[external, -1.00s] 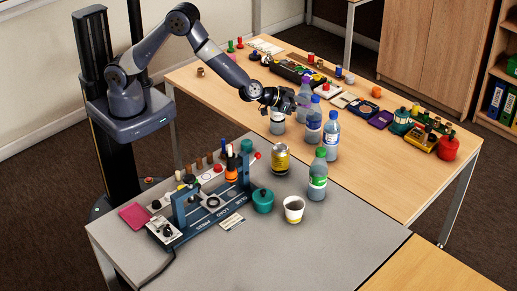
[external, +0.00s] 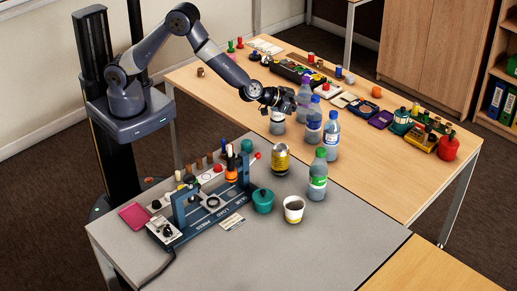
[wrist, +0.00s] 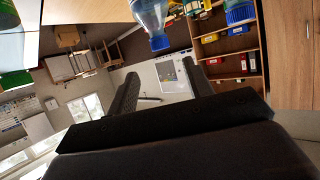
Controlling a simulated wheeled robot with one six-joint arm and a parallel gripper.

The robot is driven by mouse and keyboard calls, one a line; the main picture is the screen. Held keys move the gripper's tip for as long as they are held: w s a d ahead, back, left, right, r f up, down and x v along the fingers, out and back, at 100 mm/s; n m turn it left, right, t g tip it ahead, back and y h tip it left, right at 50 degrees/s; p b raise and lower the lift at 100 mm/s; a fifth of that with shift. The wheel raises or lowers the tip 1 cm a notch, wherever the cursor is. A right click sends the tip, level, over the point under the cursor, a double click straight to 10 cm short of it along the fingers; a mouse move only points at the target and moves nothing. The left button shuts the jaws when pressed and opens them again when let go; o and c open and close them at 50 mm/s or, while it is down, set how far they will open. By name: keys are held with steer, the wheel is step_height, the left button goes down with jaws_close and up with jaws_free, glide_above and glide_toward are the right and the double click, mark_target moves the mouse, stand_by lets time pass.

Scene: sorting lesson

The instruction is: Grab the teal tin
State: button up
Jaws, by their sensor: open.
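A teal, rounded tin (external: 263,201) stands on the grey table, just right of the blue press, in the external view. The wrist view does not show it clearly. My gripper (external: 290,103) is above the bottles by the wooden table's near edge, well beyond the tin and higher than it. In the wrist view my gripper (wrist: 160,88) has its two dark fingers apart with nothing between them.
The press (external: 210,208) stands left of the tin. A paper cup (external: 293,210), a yellow-and-dark can (external: 281,158) and a green-capped bottle (external: 318,175) stand around its right side. Several bottles, including a blue-capped one (external: 331,137), stand near my gripper. The front right of the grey table is clear.

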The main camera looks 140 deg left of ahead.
steer(key=shift+o, duration=0.4)
steer(key=shift+o, duration=1.4)
steer(key=n+t+h+b, duration=0.1)
steer(key=n+h+b, duration=0.6)
steer(key=n+b, duration=1.3)
glide_toward(243, 141)
steer(key=w+a+f, duration=0.2)
steer(key=a, duration=0.1)
steer(key=a+f, duration=0.1)
steer(key=a, duration=0.1)
steer(key=shift+w+a, duration=0.2)
steer(key=shift+w, duration=0.2)
steer(key=s+d+n+t+y+b, duration=0.1)
steer(key=s+d+n+t+b, duration=0.35)
steer(key=d+n+b, duration=0.35)
steer(key=shift+n+g, duration=0.35)
steer(key=shift+n, duration=0.45)
steer(key=shift+s+a+f+b+x, duration=0.15)
steer(key=shift+a+b+x, duration=0.2)
steer(key=shift+x, duration=1.5)
steer(key=shift+s+a+b+x, duration=0.2)
steer(key=shift+a+x, duration=0.1)
steer(key=shift+x, duration=1.5)
steer(key=shift+s+a+f+b+x, duration=0.15)
steer(key=shift+a+b+x, duration=0.2)
steer(key=shift+x, duration=1.5)
